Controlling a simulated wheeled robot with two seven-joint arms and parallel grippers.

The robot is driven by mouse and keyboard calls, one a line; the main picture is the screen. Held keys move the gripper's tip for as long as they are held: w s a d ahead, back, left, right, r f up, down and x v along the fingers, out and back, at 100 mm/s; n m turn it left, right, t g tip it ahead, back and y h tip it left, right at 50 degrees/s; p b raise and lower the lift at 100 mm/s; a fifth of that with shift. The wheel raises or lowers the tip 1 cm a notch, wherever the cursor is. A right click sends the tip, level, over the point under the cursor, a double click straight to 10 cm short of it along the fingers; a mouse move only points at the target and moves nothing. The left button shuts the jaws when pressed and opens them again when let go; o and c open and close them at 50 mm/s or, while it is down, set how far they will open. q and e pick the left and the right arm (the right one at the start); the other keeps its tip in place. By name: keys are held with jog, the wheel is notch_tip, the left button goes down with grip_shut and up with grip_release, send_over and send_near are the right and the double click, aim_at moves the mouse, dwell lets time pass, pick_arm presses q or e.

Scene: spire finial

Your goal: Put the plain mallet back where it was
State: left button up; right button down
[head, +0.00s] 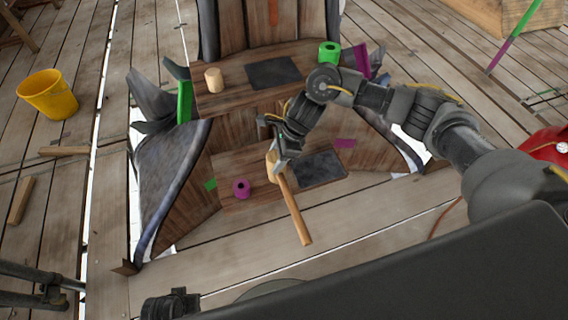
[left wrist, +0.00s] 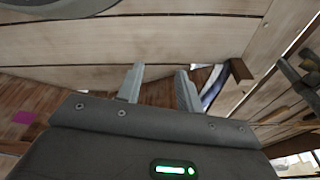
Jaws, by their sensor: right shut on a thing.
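The wooden mallet (head: 293,208) has a plain tan handle that slants down to the right over the lower shelf's front edge. Its pale head (head: 272,166) is partly hidden by my right gripper (head: 281,158). The right gripper is shut on the mallet near the head. A dark mat (head: 322,170) lies on the lower shelf just right of the mallet, and another dark mat (head: 274,73) lies bare on the upper shelf. My left gripper (left wrist: 158,85) shows in the left wrist view with its fingers apart and nothing between them.
A magenta spool (head: 241,188) stands on the lower shelf left of the mallet. A pale wooden cylinder (head: 213,80) and a green spool (head: 329,53) stand on the upper shelf. Curved grey side panels flank the shelves. A yellow bucket (head: 48,94) stands on the planks at left.

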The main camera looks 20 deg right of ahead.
jog(key=d+f, duration=0.1)
jog(key=w+f, duration=0.1)
jog(key=shift+w+d+f, duration=0.1)
jog(key=shift+d+f, duration=0.2)
jog(key=shift+d, duration=0.05)
jog(key=shift+w+d+f, duration=0.2)
jog(key=shift+d+f, duration=0.05)
jog(key=shift+f, duration=0.1)
pick_arm(q)
jog(key=shift+r, duration=0.3)
pick_arm(e)
jog(key=f, duration=0.3)
jog(key=shift+w+d+f, duration=0.15)
jog(key=shift+d+f, duration=0.1)
jog(key=shift+f, duration=0.15)
pick_arm(q)
jog(key=shift+w+r, duration=0.1)
pick_arm(e)
jog(key=c, duration=0.6)
grip_release()
pick_arm(q)
jog(key=shift+r, duration=0.1)
